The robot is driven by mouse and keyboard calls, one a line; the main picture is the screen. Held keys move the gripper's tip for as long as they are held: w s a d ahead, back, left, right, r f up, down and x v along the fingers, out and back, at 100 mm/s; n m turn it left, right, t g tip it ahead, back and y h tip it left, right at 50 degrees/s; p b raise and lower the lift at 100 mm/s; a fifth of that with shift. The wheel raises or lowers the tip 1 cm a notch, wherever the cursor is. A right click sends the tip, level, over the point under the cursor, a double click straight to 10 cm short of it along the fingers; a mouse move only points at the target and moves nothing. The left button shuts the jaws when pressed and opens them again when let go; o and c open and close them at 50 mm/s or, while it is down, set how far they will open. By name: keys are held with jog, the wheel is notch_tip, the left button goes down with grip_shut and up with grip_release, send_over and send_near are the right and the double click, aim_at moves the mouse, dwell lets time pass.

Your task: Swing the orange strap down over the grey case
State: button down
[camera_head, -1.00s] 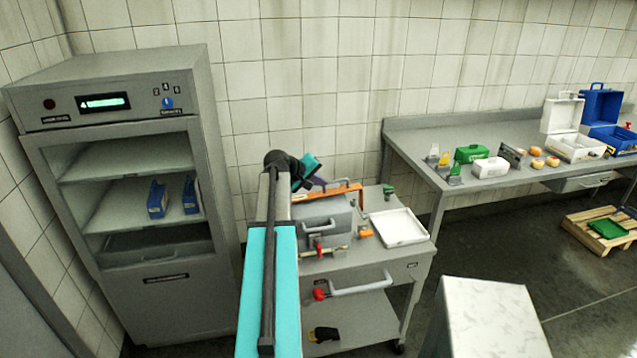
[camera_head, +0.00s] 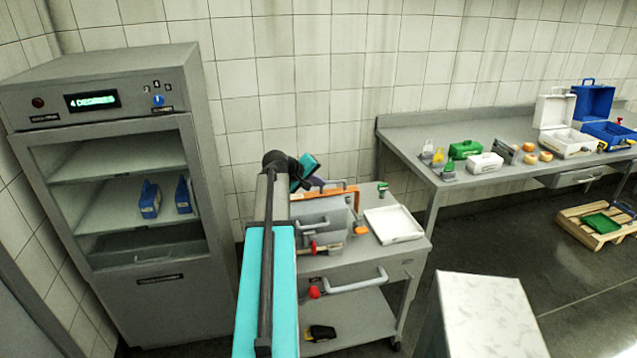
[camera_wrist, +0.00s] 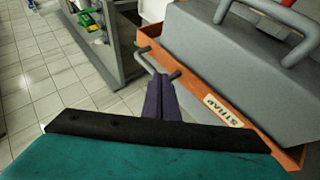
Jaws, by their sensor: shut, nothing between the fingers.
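The grey case (camera_head: 318,218) stands on the trolley, with a grey handle on its top in the wrist view (camera_wrist: 262,65). The orange strap (camera_head: 338,191) shows as a bar at the case's far upper edge in the head view. In the wrist view the strap (camera_wrist: 192,88) runs along the case's near side and carries a label reading STRAP. My gripper (camera_head: 319,182) is at the strap's left part. In the wrist view its purple fingers (camera_wrist: 160,80) are shut and empty, beside the strap's outer edge. I cannot tell whether they touch it.
A white tray (camera_head: 394,226) lies on the trolley (camera_head: 345,262), right of the case. A red-knobbed latch (camera_head: 314,247) sits at the case's front. A fridge (camera_head: 110,200) stands on the left. A steel bench (camera_head: 480,190) with boxes is on the right.

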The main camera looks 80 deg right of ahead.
jog(key=r+b+v, duration=0.1)
jog(key=b+v, duration=0.1)
jog(key=v, duration=1.1)
jog(key=shift+s+d+b, duration=0.2)
jog(key=shift+d+b, duration=0.05)
jog(key=shift+b, duration=0.1)
jog(key=shift+w, duration=0.1)
